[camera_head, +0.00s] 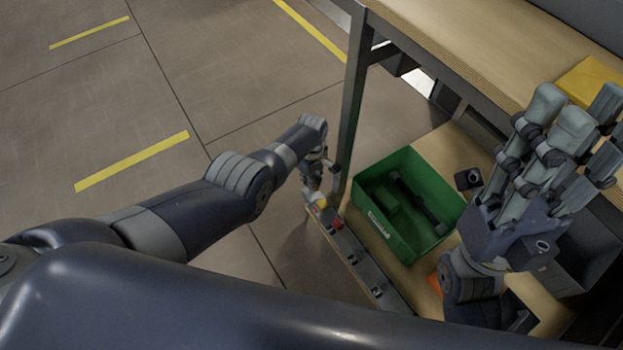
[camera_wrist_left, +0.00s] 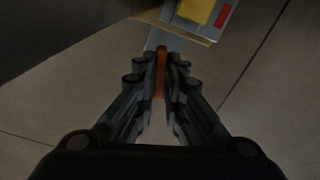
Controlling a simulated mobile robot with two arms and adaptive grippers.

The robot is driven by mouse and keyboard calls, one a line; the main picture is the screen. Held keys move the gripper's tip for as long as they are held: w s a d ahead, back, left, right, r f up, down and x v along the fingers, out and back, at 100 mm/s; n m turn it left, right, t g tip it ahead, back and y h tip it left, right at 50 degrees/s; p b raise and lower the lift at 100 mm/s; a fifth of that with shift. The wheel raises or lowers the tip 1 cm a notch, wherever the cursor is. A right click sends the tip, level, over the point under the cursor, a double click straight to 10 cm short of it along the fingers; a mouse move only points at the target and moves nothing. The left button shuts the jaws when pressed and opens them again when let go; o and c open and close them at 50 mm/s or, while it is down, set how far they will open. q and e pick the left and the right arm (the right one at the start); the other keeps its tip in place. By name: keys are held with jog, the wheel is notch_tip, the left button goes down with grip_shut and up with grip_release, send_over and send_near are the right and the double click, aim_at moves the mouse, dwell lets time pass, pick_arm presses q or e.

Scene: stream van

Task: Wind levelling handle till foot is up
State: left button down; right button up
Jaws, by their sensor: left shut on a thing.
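The levelling handle shows as an orange-brown bar (camera_wrist_left: 161,72) between the fingers in the left wrist view. My left gripper (camera_head: 313,184) is shut on it, beside the near table leg; it also shows in the left wrist view (camera_wrist_left: 160,75). In the head view the fingers mostly hide the handle. A grey rail (camera_head: 357,262) with yellow and red parts lies just below the gripper, along the lower shelf's edge. I cannot make out the foot. My right gripper (camera_head: 577,112) is raised at the right, its fingers spread and empty.
A green crate (camera_head: 372,172) holding dark items stands on the wooden lower shelf (camera_head: 440,149). A workbench (camera_head: 455,45) with a yellow item (camera_head: 589,80) is above. A grey bin (camera_head: 578,255) is at the right. The floor at left is clear, with yellow stripes.

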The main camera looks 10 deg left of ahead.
dwell(0.4)
pick_arm(q)
jog(key=c, duration=1.7)
grip_release()
jog(key=shift+r, duration=0.15)
jog(key=shift+w+r, duration=0.1)
jog(key=shift+r, duration=5.75)
